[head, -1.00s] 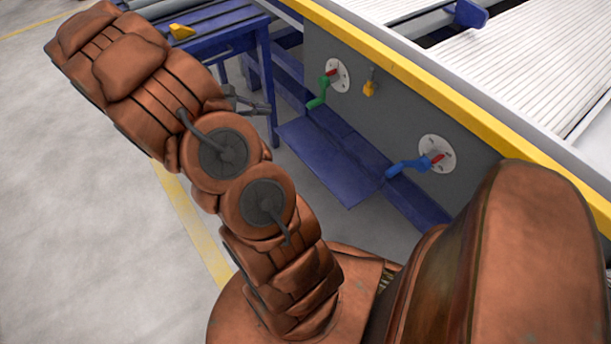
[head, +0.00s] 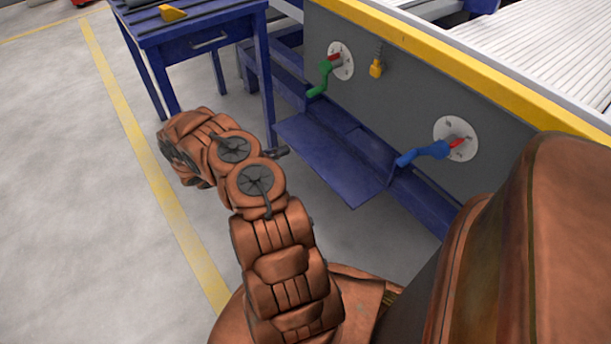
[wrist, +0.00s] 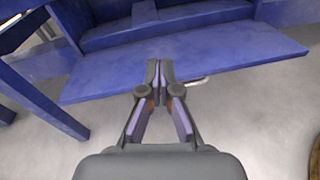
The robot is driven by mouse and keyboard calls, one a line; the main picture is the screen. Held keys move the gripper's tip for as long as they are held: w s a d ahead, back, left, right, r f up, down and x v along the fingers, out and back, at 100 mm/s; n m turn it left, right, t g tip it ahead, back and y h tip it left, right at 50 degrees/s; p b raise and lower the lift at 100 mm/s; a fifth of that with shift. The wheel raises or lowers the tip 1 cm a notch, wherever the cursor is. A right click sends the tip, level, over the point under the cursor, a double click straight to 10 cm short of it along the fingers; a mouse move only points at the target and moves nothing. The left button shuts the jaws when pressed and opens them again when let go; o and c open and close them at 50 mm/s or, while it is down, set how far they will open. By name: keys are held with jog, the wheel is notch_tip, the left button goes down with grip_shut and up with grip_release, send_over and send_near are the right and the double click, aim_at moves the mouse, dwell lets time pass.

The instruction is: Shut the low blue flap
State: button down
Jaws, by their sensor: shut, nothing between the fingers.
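The low blue flap (head: 329,168) hangs open, sticking out nearly flat from the foot of the grey machine panel. In the wrist view the flap (wrist: 235,55) spans the picture ahead of my gripper, with a light handle-like bar (wrist: 196,81) under its near edge. My gripper (wrist: 160,64) is shut and empty. Its fingertips overlap the flap's near edge in the wrist view; I cannot tell if they touch it. In the head view only a small dark part of my gripper (head: 276,152) shows, just left of the flap, the rest hidden by my arm.
A grey panel (head: 400,110) above the flap carries a green lever (head: 322,78), a yellow piece (head: 376,68) and a blue lever (head: 424,153). A blue table (head: 190,35) stands left of the flap. The floor further left is clear.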

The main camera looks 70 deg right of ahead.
notch_tip(320, 180, down, 18)
jog(key=r+n+t+b, duration=0.1)
jog(key=n+t+b, duration=0.1)
jog(key=n+b, duration=0.15)
jog(key=s+d+r+b, duration=0.1)
jog(key=s+d+b, duration=0.4)
jog(key=d, duration=0.2)
jog(key=shift+s+d+r+m, duration=0.15)
jog(key=shift+d+r+m, duration=0.05)
jog(key=shift+r+m, duration=0.25)
